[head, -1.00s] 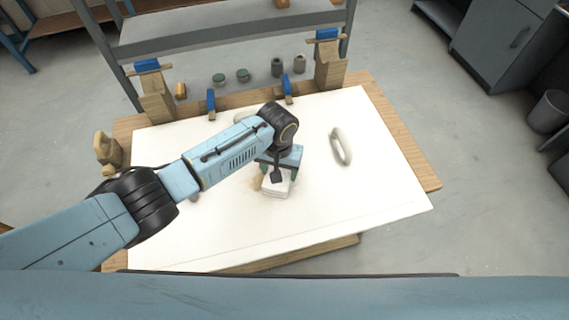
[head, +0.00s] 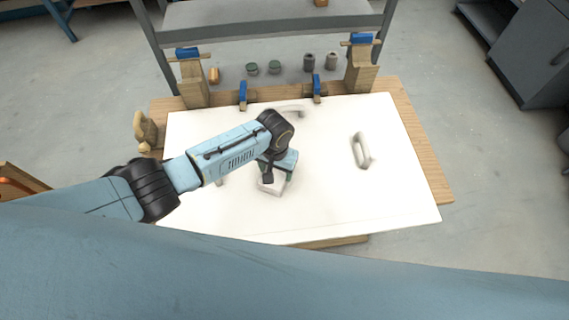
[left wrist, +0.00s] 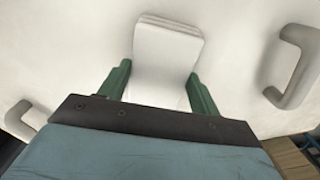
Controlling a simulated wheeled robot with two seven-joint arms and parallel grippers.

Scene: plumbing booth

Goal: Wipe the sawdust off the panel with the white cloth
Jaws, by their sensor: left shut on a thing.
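The white panel (head: 350,205) lies flat on a wooden bench, with pale handles on it. My left gripper (head: 274,180) is over the middle of the panel, shut on the folded white cloth (head: 270,187). The cloth appears to rest on the panel, though the contact is hard to see. In the left wrist view, the cloth (left wrist: 165,60) sits between the green fingers (left wrist: 160,88). I see no clear sawdust on the panel now; the area under the cloth and arm is hidden. My right gripper is not in view.
A pale handle (head: 362,150) stands up on the panel's right part, and another (head: 288,112) near its far edge. Blue-topped wooden blocks (head: 190,80) and blue clamps (head: 243,95) line the bench's far side. The panel's right side is largely clear.

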